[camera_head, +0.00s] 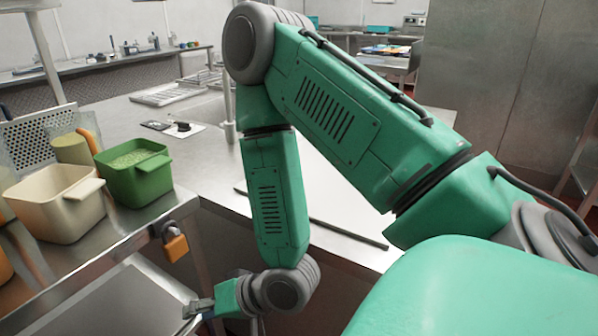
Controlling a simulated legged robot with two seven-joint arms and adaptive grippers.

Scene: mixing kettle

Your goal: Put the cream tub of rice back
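The cream tub (56,203) stands upright on the steel surface at the left, its handle tab pointing right. Its inside looks pale, and I cannot make out whether rice is in it. My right arm comes in from the right and bends down in the middle of the view. My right gripper (197,308) is low at the bottom edge, below and to the right of the cream tub and well apart from it. Only a small part of its fingers shows, so its opening is unclear. My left gripper is not in view.
A green tub (140,182) with pale green contents stands right beside the cream tub. Behind them are a perforated metal panel (40,132) and a beige container (72,149). An orange padlock (176,246) hangs at the front edge. My arm hides part of the steel counter (205,165).

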